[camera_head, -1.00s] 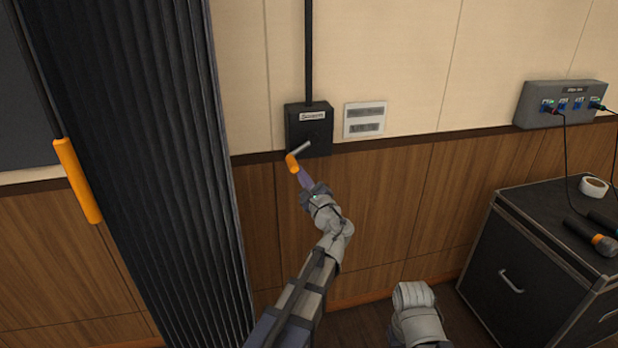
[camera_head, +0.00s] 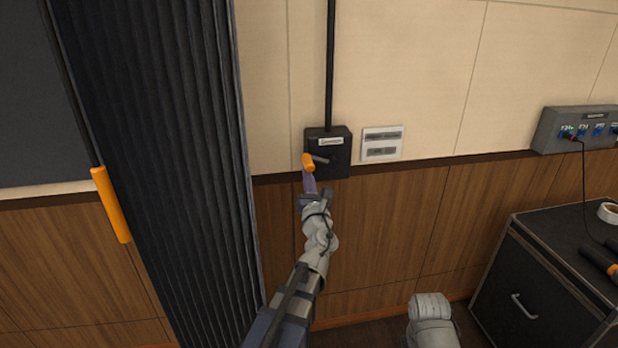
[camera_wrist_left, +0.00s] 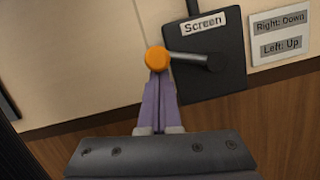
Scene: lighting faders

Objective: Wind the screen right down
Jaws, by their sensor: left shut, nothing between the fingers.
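The black box labelled "Screen" (camera_head: 341,165) is on the wall, with a metal crank (camera_head: 321,159) ending in an orange knob (camera_head: 308,162). The crank points left, nearly level; the wrist view shows the knob (camera_wrist_left: 158,60) left of the pivot. My left gripper (camera_head: 309,178) is just below the knob. Its purple fingers (camera_wrist_left: 158,84) are shut together with nothing between them, their tips at the knob's underside; I cannot tell whether they touch. A sign (camera_wrist_left: 281,35) beside the box reads "Right: Down", "Left: Up". My right gripper is not in view.
A dark pleated curtain (camera_head: 155,150) hangs left of the box, with an orange handle (camera_head: 111,205) on a cord before it. A socket box (camera_head: 574,130) is on the wall at right. A black case (camera_head: 530,290) stands at lower right, with tape (camera_head: 608,212) on top.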

